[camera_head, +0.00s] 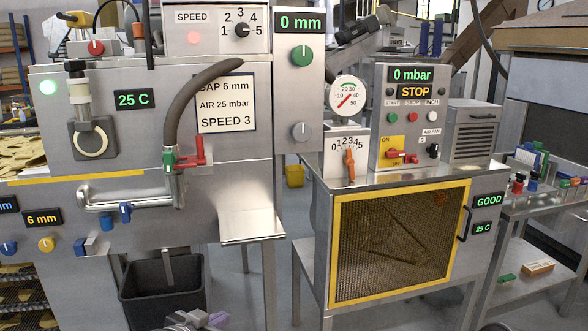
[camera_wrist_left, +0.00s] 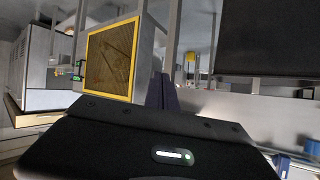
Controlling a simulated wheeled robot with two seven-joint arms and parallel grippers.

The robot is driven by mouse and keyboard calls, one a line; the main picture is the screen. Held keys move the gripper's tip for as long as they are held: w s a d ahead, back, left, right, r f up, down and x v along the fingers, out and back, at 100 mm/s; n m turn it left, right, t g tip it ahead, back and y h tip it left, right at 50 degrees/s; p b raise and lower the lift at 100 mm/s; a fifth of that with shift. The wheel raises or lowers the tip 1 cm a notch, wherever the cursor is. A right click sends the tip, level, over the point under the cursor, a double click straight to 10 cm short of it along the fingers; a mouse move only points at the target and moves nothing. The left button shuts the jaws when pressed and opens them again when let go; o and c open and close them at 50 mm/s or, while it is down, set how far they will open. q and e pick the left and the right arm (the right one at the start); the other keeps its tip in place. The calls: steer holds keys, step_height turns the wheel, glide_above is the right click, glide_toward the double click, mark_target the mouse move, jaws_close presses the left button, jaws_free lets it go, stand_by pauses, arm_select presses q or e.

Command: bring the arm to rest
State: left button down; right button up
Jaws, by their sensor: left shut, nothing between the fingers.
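My left gripper (camera_head: 208,318) is low at the bottom edge of the head view, in front of the black bin, with only its top part showing. In the left wrist view its dark fingers (camera_wrist_left: 162,92) are together, with nothing seen between them. The gripper hangs free and is apart from the machines. My right gripper is in neither view.
A steel machine with a red-handled valve (camera_head: 187,153) fills the left. The black bin (camera_head: 160,297) stands below it. A steel ledge (camera_head: 252,226) juts out beside it. The yellow-framed mesh guard (camera_head: 400,243) is on the right, with a side table beyond.

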arm_select(q)
steer(key=s+d+f+n+g, duration=0.1)
steer(key=s+f+n+g, duration=0.15)
steer(key=f, duration=0.45)
steer(key=s+d+f+n+g, duration=0.1)
steer(key=s+d+f, duration=0.15)
steer(key=f, duration=0.45)
steer(key=s+d+f+n+g, duration=0.2)
steer(key=s+f+g, duration=0.2)
steer(key=s+f, duration=0.6)
steer(key=s+d+f+n+g, duration=0.1)
steer(key=s+d+f+g, duration=0.2)
steer(key=s+f, duration=0.8)
steer(key=s, duration=0.5)
steer(key=shift+s+d+n+g, duration=0.25)
steer(key=shift+s+n+g, duration=0.1)
steer(key=shift+s, duration=0.05)
steer(key=c, duration=2.2)
jaws_free()
